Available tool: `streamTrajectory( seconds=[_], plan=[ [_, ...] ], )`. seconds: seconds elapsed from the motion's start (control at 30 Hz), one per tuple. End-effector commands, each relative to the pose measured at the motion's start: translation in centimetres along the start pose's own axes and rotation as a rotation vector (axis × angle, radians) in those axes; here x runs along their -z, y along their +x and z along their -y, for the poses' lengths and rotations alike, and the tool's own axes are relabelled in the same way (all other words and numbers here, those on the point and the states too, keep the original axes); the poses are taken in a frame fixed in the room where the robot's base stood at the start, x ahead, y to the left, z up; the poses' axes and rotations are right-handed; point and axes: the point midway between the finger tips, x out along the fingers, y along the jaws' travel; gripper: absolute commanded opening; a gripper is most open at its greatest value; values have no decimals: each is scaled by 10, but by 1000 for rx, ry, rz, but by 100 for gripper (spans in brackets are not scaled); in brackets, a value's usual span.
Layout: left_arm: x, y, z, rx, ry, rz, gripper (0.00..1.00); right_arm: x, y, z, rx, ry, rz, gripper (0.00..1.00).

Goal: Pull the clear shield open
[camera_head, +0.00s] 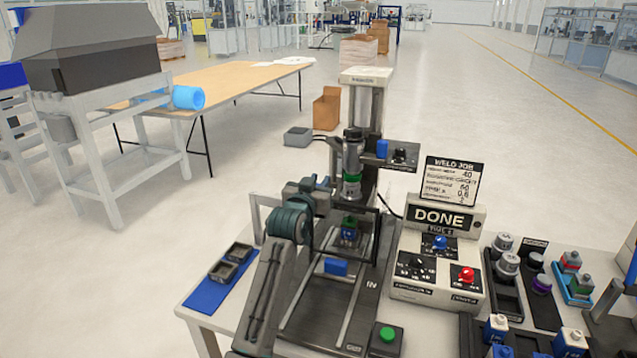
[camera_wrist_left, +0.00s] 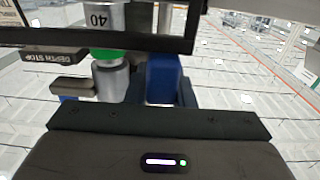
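The clear shield shows in the head view as a thin dark frame (camera_head: 312,240) around the work area of the upright press-like machine. In the left wrist view its dark-framed pane (camera_wrist_left: 110,42) crosses the top, with a label and a green-banded cylinder behind it. My left gripper (camera_head: 318,186) is at the left side of the machine, close to the shield frame. Contact between them cannot be made out. My gripper body fills the bottom of the left wrist view, and the fingertips are not clearly visible. My right gripper is not in view.
A control box (camera_head: 437,250) reading DONE stands right of the machine, with a green button (camera_head: 387,334) in front. Trays with small parts fill the right side. A blue mat (camera_head: 207,294) with two small dark trays lies left. A grey piece at the right edge is unclear.

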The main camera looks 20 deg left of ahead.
Motion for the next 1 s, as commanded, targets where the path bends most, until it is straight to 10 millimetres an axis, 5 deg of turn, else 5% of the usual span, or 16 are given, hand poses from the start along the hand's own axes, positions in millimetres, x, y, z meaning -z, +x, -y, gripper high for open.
streamTrajectory(
  seconds=[0.37,1.0],
  plan=[
    [0,0,15,2,4,0,0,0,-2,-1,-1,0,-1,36],
    [0,0,154,2,3,-1,0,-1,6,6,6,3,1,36]
  ],
)
